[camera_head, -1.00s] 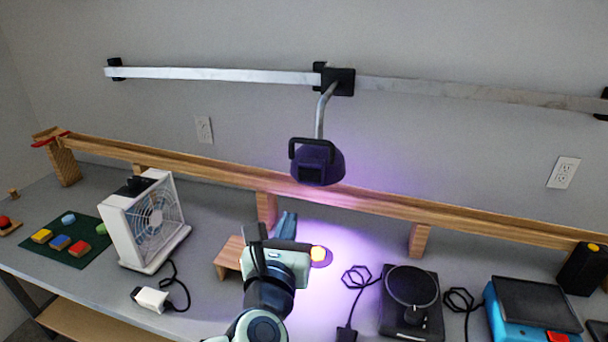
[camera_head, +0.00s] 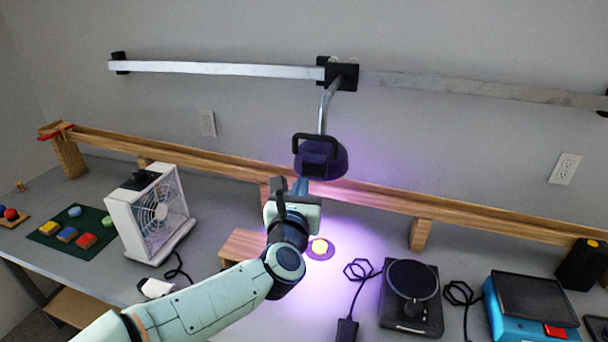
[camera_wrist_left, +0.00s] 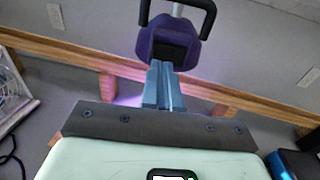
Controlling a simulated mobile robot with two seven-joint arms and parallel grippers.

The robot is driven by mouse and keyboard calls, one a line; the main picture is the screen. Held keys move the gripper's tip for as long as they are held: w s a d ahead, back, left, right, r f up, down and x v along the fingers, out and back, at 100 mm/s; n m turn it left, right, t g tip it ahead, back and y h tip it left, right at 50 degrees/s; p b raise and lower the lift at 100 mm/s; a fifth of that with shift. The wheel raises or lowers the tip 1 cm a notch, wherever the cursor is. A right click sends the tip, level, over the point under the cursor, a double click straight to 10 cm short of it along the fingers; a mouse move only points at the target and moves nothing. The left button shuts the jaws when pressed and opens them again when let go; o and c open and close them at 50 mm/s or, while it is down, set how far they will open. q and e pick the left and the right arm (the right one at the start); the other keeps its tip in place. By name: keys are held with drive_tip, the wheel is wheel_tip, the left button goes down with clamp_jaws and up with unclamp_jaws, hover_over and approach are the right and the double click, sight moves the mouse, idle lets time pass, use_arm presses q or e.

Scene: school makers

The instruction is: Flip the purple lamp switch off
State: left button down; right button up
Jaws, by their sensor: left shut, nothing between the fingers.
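The purple lamp (camera_head: 322,160) hangs from a bent metal arm on the wall rail and casts purple light on the table below. It has a black handle, and a dark square part on its front that shows in the wrist view (camera_wrist_left: 172,45). My left gripper (camera_head: 301,184) is shut and empty, its blue fingers pointing up at the lamp's lower edge. In the left wrist view the fingertips (camera_wrist_left: 160,68) overlap the lamp's lower front; I cannot tell whether they touch it. My right gripper is not in view.
A white fan (camera_head: 150,214) stands on the left of the table. A wooden beam (camera_head: 380,200) runs along the back, behind the lamp. A black device (camera_head: 410,297) and a blue box (camera_head: 528,306) stand right.

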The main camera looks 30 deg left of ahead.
sight(306, 171)
use_arm(q)
drive_tip(key=p+x, duration=0.1)
drive_tip(key=x, duration=0.3)
drive_tip(key=shift+w+a+b, duration=0.15)
drive_tip(key=shift+w+b, duration=0.05)
drive_tip(key=shift+b, duration=0.15)
drive_tip(key=shift+s, duration=0.1)
idle(0.3)
